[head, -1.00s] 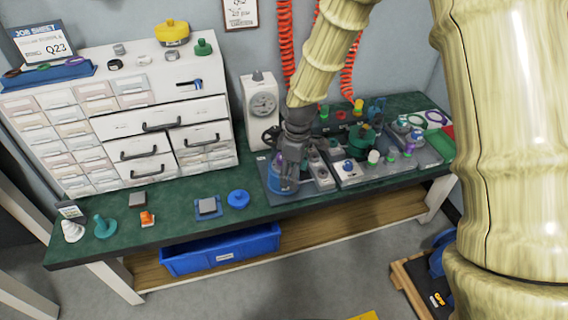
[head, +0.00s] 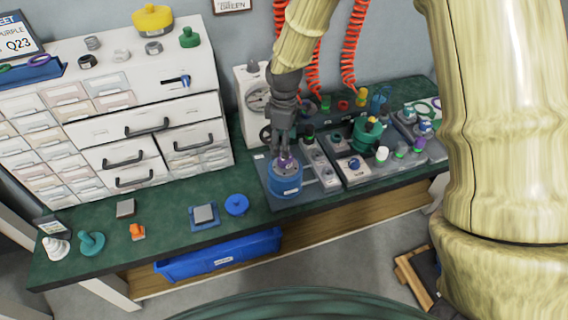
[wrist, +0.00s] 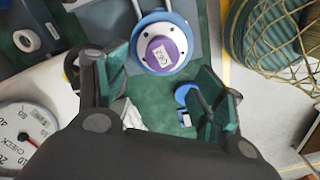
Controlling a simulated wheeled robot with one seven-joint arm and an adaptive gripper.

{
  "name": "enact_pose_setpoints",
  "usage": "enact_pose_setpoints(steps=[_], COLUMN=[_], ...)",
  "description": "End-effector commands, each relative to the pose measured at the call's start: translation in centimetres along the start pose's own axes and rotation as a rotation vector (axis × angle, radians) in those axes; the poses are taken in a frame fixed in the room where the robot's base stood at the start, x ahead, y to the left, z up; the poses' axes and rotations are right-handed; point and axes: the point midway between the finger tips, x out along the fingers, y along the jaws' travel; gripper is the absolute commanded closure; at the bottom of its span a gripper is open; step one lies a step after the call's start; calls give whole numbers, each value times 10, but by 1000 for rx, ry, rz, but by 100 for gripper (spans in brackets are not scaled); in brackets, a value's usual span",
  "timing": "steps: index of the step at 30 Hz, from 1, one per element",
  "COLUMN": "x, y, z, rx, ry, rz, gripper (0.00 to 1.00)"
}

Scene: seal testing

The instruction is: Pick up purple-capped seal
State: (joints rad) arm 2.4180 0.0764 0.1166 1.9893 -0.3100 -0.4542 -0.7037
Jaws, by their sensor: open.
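The purple-capped seal (head: 286,162) sits on top of a blue cylinder (head: 286,184) on a grey plate at the bench's front edge. In the wrist view its round purple cap (wrist: 162,53) carries a small white label and is ringed by a pale flange on the blue body (wrist: 184,30). My gripper (head: 283,147) is just above and behind the cap in the head view. In the wrist view my gripper (wrist: 160,82) is open, with green-padded fingers apart and nothing between the tips. The cap lies beyond the fingertips, and I see no contact.
A grey strip of fittings (head: 321,167) stands close right of the cylinder, with a green-knobbed fixture (head: 366,136) beyond. A dial gauge (head: 256,98) stands behind left. A blue knob (head: 237,204) and a square block (head: 204,214) lie left.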

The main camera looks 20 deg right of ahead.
Motion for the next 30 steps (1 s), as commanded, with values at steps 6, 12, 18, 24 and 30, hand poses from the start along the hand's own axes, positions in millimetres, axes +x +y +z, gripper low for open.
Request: enact_pose_setpoints(steps=[6,12,18,24,30], x=[23,32,56,75,76], y=[0,-1,-4,-3,-3], z=[0,1,3,3,3], rx=[0,-1,-3,-3,-3], ry=[-1,-1,-2,-1,0], rz=[-1,-1,-2,-1,0], gripper=[31,31,31,31,31])
